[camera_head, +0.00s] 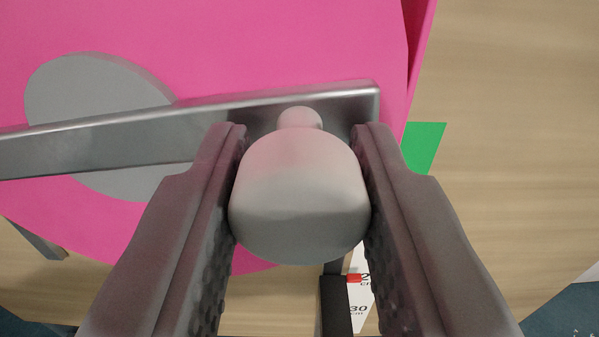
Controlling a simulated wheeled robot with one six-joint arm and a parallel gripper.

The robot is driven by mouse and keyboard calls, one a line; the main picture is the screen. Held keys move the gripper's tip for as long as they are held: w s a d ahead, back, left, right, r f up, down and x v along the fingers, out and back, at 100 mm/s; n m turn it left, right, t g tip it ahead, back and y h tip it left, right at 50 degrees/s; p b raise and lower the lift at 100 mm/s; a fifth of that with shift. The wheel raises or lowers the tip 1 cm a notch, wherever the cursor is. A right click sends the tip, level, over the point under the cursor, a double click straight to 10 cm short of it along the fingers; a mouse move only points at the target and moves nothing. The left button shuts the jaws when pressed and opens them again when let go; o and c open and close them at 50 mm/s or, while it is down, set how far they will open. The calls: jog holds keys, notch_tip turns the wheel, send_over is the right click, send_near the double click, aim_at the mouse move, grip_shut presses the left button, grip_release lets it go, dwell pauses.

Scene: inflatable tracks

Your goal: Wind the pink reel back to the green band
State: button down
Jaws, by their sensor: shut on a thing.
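The pink reel (240,45) fills the upper left of the view, with a grey round hub (85,85) on its face. A grey metal crank bar (100,145) runs from the left edge across the hub to the right. At its right end is a pale rounded knob (300,195). My gripper (300,190) is shut on the knob, one finger on each side. A green patch (424,146) shows on the wooden surface just right of the reel, partly hidden by the reel and my right finger.
A white scale strip (359,300) with printed numbers and a red mark (354,278) lies below the knob, beside a dark bar (335,305). A grey support foot (38,240) stands at the lower left. Bare wooden surface (520,120) lies to the right.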

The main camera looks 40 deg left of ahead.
jog(key=r+n, duration=0.1)
jog(key=n, duration=0.1)
jog(key=r+n, duration=0.1)
jog(key=n, duration=0.1)
jog(key=shift+s+a+r, duration=0.2)
jog(key=shift+a+r, duration=0.1)
jog(key=s+a+r+n, duration=0.3)
jog(key=a+r+n, duration=0.1)
jog(key=n, duration=0.6)
jog(key=shift+a+n, duration=0.15)
jog(key=shift+n, duration=0.25)
jog(key=shift+s, duration=0.1)
jog(key=c, duration=1.1)
grip_release()
jog(key=shift+s, duration=0.1)
